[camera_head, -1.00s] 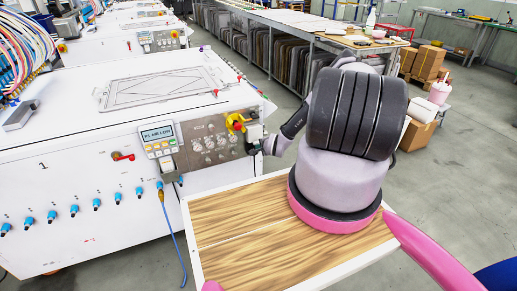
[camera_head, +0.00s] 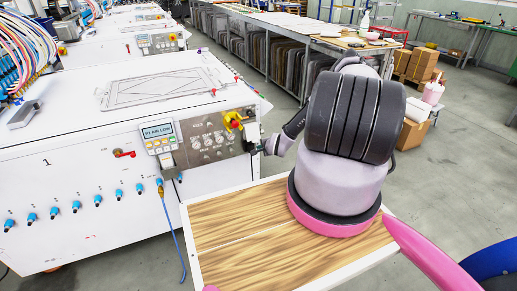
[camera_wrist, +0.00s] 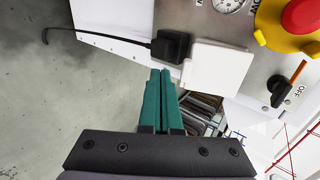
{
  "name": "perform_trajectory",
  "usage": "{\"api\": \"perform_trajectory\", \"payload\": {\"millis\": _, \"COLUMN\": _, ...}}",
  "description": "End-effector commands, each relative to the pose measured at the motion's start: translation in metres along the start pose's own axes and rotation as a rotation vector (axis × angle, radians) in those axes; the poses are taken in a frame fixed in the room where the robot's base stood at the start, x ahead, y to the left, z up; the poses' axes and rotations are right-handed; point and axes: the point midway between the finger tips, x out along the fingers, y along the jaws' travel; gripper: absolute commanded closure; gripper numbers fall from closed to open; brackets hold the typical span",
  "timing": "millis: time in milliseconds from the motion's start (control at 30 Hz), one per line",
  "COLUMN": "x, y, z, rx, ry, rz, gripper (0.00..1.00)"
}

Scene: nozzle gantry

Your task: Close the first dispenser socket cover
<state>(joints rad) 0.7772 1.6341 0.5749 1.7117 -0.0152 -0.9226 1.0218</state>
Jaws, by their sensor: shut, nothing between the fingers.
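The first dispenser is the white machine (camera_head: 60,150) marked 1, with a grey control panel (camera_head: 215,140) on its front. In the wrist view a white square socket cover (camera_wrist: 217,68) stands out from the panel edge. A black plug (camera_wrist: 170,45) with a black cable sits beside it, on its left. My gripper (camera_wrist: 160,73) has its green fingers together and empty, their tips just below the plug and left of the cover. A gap to the cover seems small; contact cannot be told. In the head view my gripper (camera_head: 262,146) is at the panel's right end, and the cover is not clear there.
A gauge (camera_wrist: 228,4) is above. A wooden-topped table (camera_head: 240,225) lies below my arm.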

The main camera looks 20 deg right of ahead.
Motion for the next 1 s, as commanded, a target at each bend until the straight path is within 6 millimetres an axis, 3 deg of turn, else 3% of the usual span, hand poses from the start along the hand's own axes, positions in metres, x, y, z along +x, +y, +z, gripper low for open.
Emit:
{"api": "perform_trajectory", "payload": {"millis": 500, "x": -0.065, "y": 0.037, "z": 0.001, "rx": 0.004, "ry": -0.002, "rz": 0.007, "gripper": 1.00}}
{"api": "perform_trajectory", "payload": {"millis": 667, "x": -0.077, "y": 0.042, "z": 0.001, "rx": 0.001, "ry": 0.000, "rz": 0.003, "gripper": 1.00}}
{"api": "perform_trajectory", "payload": {"millis": 1000, "x": -0.123, "y": 0.005, "z": -0.003, "rx": -0.011, "ry": 0.004, "rz": -0.196, "gripper": 1.00}}
